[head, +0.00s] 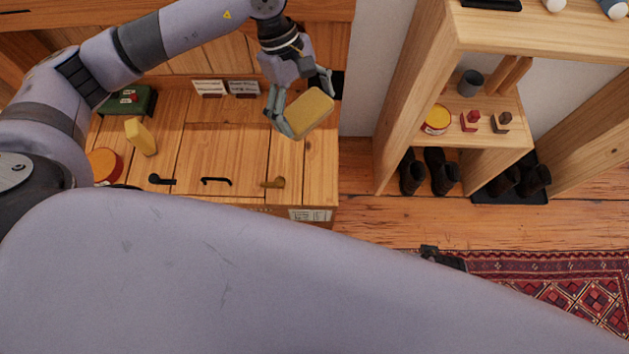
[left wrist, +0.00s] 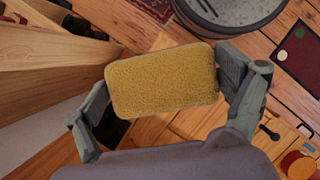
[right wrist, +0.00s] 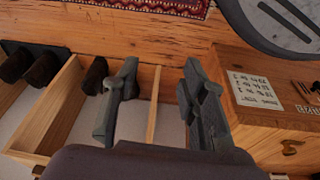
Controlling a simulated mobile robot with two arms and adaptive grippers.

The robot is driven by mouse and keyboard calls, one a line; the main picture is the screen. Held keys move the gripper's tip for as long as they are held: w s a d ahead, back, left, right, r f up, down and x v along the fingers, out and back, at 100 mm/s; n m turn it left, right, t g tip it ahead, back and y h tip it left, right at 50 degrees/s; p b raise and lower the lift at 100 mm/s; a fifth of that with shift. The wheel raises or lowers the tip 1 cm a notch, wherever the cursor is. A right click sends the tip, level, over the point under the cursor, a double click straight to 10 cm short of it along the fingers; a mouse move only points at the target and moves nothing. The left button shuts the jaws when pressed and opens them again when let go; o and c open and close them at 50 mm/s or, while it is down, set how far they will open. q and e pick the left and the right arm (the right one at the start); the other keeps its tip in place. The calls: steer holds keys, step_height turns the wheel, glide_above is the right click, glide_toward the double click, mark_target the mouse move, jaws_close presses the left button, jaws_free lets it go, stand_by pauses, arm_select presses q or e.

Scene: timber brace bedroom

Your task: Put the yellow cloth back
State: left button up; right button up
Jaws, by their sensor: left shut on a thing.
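My left gripper (head: 306,106) is shut on the yellow cloth (head: 311,113), a thick, rounded, sponge-like block. It holds the cloth over the right end of the wooden bench top (head: 200,150), seemingly above the surface. In the left wrist view the cloth (left wrist: 163,82) spans the gap between both fingers, which press its short ends. Another, paler yellow block (head: 140,136) stands on the left part of the bench. My right gripper (right wrist: 155,95) shows in the right wrist view, fingers apart and empty, above the wooden floor and shelf.
A green box (head: 130,100) and an orange round tin (head: 103,165) are at the bench's left. Two small cards (head: 225,88) stand at its back. Black and brass hooks line its front. A shelf unit (head: 455,45) with a grey cup (head: 470,83) stands right, boots (head: 441,172) below.

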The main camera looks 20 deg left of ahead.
step_height(320, 180, up, 9)
steer(key=t+b, duration=0.1)
steer(key=b, duration=0.9)
arm_select(q)
steer(key=w+f+n+t+b, duration=0.1)
steer(key=f+n, duration=0.2)
steer(key=f, duration=0.7)
steer(key=w+f+n+t+b, duration=0.1)
steer(key=f+n, duration=0.1)
steer(key=f, duration=0.8)
steer(key=w+f+n+t+b, duration=0.1)
steer(key=f+n, duration=0.2)
steer(key=f, duration=0.7)
steer(key=shift+w+d+f+n, duration=0.15)
steer(key=shift+d+f+n, duration=0.1)
steer(key=shift+d+n, duration=0.1)
step_height(320, 180, down, 4)
steer(key=shift+r+b, duration=0.1)
steer(key=shift+b, duration=0.7)
arm_select(e)
steer(key=w+a+r+t+y, duration=0.2)
steer(key=w+a+r+t, duration=0.1)
steer(key=w+r+t, duration=0.4)
steer(key=w+a+r+t+y, duration=0.1)
steer(key=w+a+r+t, duration=0.2)
steer(key=w+r+t, duration=0.3)
steer(key=w+r, duration=0.3)
steer(key=shift+a+r+n+t+y, duration=0.15)
steer(key=shift+n+t+y, duration=0.15)
steer(key=shift+t+y, duration=0.1)
